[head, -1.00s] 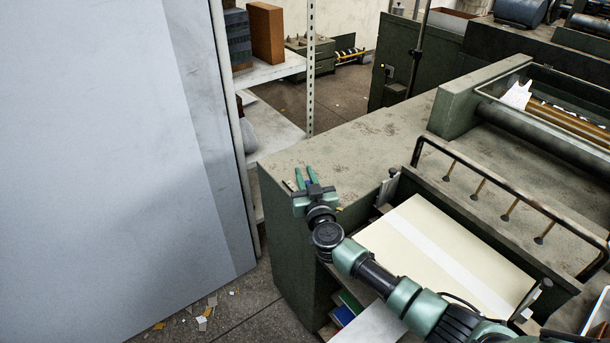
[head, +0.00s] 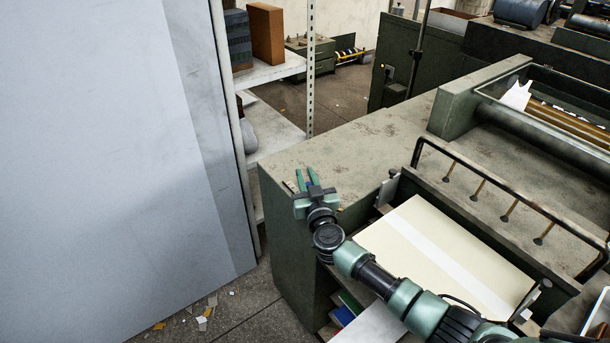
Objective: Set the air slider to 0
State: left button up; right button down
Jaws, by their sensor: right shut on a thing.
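My right gripper (head: 307,180) reaches in from the lower right to the near left corner of the green machine's top (head: 350,142). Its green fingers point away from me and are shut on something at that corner. The held part is mostly hidden by the fingers and the wrist; from its place it may be the air slider, but its setting cannot be read. A small pale plate (head: 290,186) shows just left of the fingers. My left gripper is not in view.
A cream board stack (head: 445,250) lies in the feeder right of my arm, below a bar with several suckers (head: 510,205). A large grey panel (head: 100,170) fills the left. Shelves (head: 270,70) stand behind it. Paper scraps (head: 203,320) lie on the floor.

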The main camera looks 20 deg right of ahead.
jog(key=s+p, duration=0.1)
jog(key=s, duration=0.1)
jog(key=s+d+p, duration=0.1)
jog(key=p, duration=0.1)
jog(key=shift+s+d+r, duration=0.1)
jog(key=shift+s+d, duration=0.05)
jog(key=shift+s, duration=0.25)
jog(key=shift+f, duration=0.25)
jog(key=c, duration=1.3)
grip_release()
jog(key=shift+c, duration=0.2)
jog(key=shift+s+r, duration=0.15)
jog(key=shift+r, duration=0.05)
jog(key=shift+s, duration=0.1)
jog(key=shift+s+f, duration=0.1)
jog(key=shift+s, duration=0.25)
jog(key=s+p, duration=0.1)
jog(key=s, duration=0.6)
